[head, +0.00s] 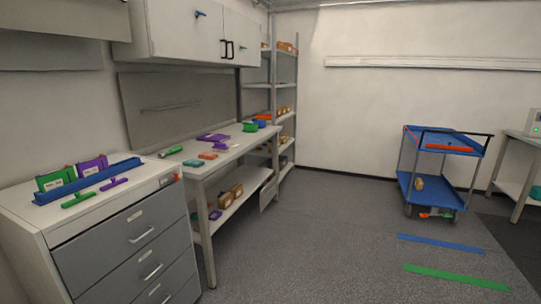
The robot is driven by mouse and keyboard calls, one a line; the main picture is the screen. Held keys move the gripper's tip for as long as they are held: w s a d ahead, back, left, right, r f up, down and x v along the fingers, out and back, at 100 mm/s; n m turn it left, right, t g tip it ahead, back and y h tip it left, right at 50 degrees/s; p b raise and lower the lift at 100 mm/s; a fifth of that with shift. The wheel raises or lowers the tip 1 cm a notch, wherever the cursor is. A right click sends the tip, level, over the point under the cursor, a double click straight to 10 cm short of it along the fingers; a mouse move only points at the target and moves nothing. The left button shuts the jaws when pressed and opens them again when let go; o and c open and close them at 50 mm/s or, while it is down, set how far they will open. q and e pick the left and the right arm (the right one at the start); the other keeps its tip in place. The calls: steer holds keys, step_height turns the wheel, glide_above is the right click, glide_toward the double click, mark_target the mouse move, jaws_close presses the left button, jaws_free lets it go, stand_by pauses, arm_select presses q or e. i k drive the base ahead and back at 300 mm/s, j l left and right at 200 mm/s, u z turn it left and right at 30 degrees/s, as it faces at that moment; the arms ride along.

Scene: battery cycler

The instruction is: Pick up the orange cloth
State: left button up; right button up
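A small flat orange piece (208,156), which looks like a folded cloth, lies on the grey-white workbench (228,156) left of centre. A similar teal piece (193,163) lies just to its left. It is too small here to make out its fabric. Neither of my grippers shows in the head view.
A drawer cabinet (122,247) stands at the near left, with a blue rail (90,181) and green and purple items on top. A blue cart (450,187) carries an orange-red bar (450,148). Shelves (285,88) stand in the back corner. The middle floor (320,235) is clear.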

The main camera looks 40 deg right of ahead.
mark_target(205, 156)
steer(key=z, duration=0.6)
steer(key=u, duration=2.4)
steer(key=z, duration=2.4)
steer(key=i+l+u, duration=0.1)
steer(key=u, duration=0.3)
steer(key=i+l+u, duration=0.2)
steer(key=u, duration=0.25)
steer(key=i+l+u, duration=0.2)
steer(key=u, duration=0.2)
steer(key=l, duration=0.1)
